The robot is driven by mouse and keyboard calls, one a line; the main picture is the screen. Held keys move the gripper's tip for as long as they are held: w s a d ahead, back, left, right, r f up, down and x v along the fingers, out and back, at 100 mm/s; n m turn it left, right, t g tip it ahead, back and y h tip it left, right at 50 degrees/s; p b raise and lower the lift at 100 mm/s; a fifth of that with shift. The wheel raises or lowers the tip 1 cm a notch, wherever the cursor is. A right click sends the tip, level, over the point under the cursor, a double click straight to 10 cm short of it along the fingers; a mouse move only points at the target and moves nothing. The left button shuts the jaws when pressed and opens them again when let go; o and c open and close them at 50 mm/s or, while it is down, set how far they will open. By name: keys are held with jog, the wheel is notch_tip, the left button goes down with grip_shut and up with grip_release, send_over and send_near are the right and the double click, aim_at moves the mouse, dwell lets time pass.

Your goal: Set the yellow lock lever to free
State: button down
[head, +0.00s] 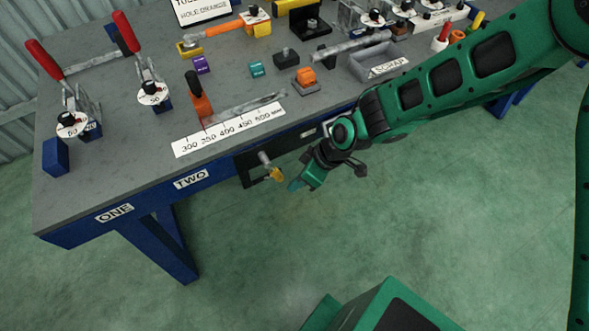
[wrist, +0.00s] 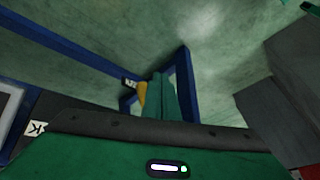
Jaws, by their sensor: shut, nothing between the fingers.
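The yellow lock lever (head: 274,174) sits at the end of a short metal shaft on a dark panel at the front edge of the bench. In the wrist view a yellow part (wrist: 142,94) shows just left of my fingers, partly hidden by them. My gripper (head: 296,185) is in front of the bench, just right of the lever in the head view, with its fingers closed and empty. In the wrist view my fingers (wrist: 160,96) are together. I cannot tell whether they touch the lever. The lever's lock labels are not readable.
The grey bench top (head: 130,115) carries red-handled clamps (head: 45,60), a ruler strip (head: 230,130), an orange-handled tool (head: 198,100) and a SCRAP tray (head: 385,68). A blue bench leg (head: 170,245) stands at the left. The green floor in front is clear.

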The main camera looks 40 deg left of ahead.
jog(key=d+f+m+g+y, duration=0.3)
jog(key=d+m+y, duration=0.1)
jog(key=m, duration=0.1)
jog(key=w+d+r+m+t+y, duration=0.3)
jog(key=w+d+r+m+y, duration=0.15)
jog(key=w+m+y, duration=0.45)
jog(key=s+a+f+h, duration=0.1)
jog(key=s+a, duration=0.2)
jog(key=a, duration=0.2)
jog(key=s+a+f+m, duration=0.1)
jog(key=s+a, duration=0.2)
jog(key=a, duration=0.3)
jog(key=shift+s+a+f+h, duration=0.25)
jog(key=shift+s+f+h, duration=0.05)
jog(key=shift+h, duration=0.1)
jog(key=shift+s, duration=0.1)
